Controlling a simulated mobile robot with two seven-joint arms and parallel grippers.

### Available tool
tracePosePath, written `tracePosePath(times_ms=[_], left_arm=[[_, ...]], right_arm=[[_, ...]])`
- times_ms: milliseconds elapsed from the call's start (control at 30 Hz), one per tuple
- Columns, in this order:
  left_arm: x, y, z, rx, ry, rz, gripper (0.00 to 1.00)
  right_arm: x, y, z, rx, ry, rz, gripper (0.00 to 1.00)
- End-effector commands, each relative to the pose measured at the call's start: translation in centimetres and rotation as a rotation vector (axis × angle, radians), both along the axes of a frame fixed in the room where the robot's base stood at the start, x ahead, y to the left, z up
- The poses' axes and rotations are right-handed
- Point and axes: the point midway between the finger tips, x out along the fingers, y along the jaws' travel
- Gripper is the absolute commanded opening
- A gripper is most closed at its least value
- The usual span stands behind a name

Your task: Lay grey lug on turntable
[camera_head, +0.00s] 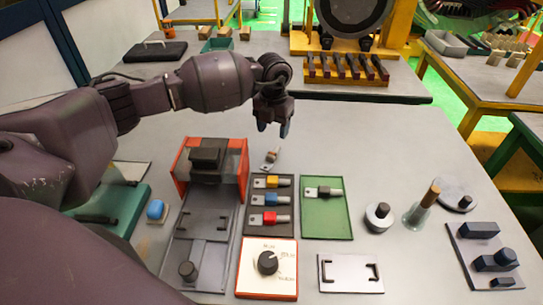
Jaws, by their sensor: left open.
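My left gripper (273,128) is open and empty, fingers pointing down, above the table behind the dark lug tray (257,231). A small lug with a greyish-tan sleeve (270,156) lies tilted on the table just below and in front of its fingertips, apart from them. Another lug with a dark grey sleeve (323,191) lies on a green mat (325,224). Which is the grey lug is unclear. A round grey plate with a small dark block (461,195) sits at the right and may be the turntable; I cannot tell. My right gripper is out of view.
The dark tray holds a yellow (271,181), a blue (269,200) and a red lug (268,219). A red-sided fixture (241,168) stands left of it, a dial box (267,268) in front. A round weight (378,217) and a cone (417,215) stand right.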

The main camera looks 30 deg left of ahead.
Motion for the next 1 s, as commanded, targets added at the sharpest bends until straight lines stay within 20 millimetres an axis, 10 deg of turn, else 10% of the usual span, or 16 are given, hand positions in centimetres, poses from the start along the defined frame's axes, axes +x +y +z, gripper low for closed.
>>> tracePosePath(times_ms=[700,1000], left_arm=[[0.2,-0.4,-7.7,0.0,0.001,0.002,0.57],[0.2,-0.4,-7.9,0.0,-0.001,0.001,0.51]], right_arm=[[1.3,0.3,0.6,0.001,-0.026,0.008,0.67],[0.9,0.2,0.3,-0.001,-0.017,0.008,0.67]])
